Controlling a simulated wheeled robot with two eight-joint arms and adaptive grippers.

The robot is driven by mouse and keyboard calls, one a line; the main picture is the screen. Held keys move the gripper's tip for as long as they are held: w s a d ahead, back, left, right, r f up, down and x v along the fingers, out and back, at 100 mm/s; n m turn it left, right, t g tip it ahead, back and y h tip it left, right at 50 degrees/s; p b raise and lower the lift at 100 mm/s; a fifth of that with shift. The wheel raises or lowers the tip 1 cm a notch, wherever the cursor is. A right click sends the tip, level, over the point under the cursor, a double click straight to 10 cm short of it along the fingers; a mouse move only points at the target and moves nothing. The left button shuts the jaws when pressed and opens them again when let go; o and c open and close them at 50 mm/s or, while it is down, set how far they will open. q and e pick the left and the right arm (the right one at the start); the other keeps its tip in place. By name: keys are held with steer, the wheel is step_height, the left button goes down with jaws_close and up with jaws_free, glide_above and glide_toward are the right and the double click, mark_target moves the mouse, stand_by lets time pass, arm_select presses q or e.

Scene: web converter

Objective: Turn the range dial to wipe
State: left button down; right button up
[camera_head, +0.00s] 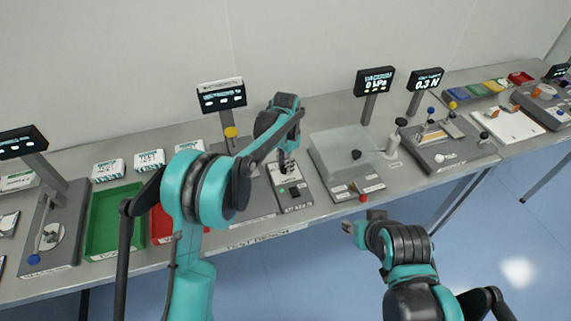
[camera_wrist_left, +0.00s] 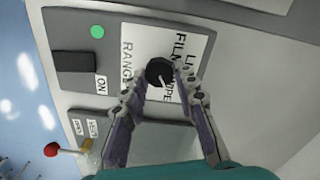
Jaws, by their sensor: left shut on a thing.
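The range dial (camera_wrist_left: 158,71) is a round black knob with a light pointer mark, on a white label plate (camera_wrist_left: 140,45) in the left wrist view. The printed words RANGE and FILM show beside it; another word ending in PE, likely WIPE, is partly covered by the knob. The pointer mark runs toward the bottom of that view, slightly right. My left gripper (camera_wrist_left: 168,82) is shut on the dial, one finger on each side. In the head view my left gripper (camera_head: 286,165) is over the grey instrument box (camera_head: 294,202). My right gripper (camera_head: 351,227) hangs before the bench; its fingers are unclear.
A green button (camera_wrist_left: 97,31) and a black switch (camera_wrist_left: 76,62) marked ON share the panel. A red-knobbed lever (camera_wrist_left: 52,149) stands nearby. A clear-topped vacuum unit (camera_head: 345,150) is right of the box. Green (camera_head: 112,222) and red trays lie left.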

arm_select(q)
steer(key=shift+m, duration=0.3)
steer(key=c, duration=1.2)
jaws_free()
steer(key=shift+r, duration=0.1)
step_height(320, 180, up, 12)
steer(key=shift+f, duration=0.1)
